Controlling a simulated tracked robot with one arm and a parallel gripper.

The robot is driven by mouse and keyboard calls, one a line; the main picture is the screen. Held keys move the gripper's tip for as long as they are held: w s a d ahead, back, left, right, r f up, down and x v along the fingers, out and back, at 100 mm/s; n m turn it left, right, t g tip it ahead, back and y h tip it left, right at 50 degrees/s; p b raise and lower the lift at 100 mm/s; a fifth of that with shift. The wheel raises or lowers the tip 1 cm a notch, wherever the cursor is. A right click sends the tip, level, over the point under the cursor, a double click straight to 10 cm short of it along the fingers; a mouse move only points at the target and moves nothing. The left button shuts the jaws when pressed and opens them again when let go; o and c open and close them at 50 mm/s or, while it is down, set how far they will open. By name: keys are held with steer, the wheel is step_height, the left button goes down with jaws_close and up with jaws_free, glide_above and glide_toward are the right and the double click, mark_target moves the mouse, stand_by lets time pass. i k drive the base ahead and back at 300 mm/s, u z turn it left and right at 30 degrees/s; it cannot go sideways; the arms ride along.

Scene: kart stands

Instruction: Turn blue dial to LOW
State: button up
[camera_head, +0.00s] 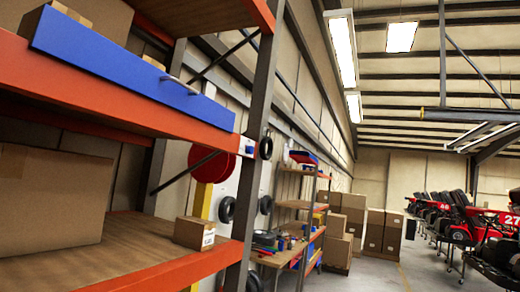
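No blue dial and no LOW marking can be made out in this view. The nearest blue thing is a long blue drawer-like box (120,68) with a small grey handle (180,81), lying along the upper orange shelf at the left. A small blue and white patch (248,146) shows on the shelf's grey upright, too small to read. My gripper is not in the picture.
An orange-edged rack (75,85) fills the left, with a large carton (50,195) and a small carton (194,233) on its lower shelf. Tyres, a workbench (275,258) and stacked cartons (375,232) stand farther back. Red karts (480,222) line the right. Floor (410,270) between is clear.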

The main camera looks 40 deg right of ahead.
mark_target(249, 151)
steer(key=u, duration=0.35)
steer(key=k, duration=0.2)
steer(key=z, duration=1.2)
steer(key=i, duration=2.75)
steer(key=u, duration=0.55)
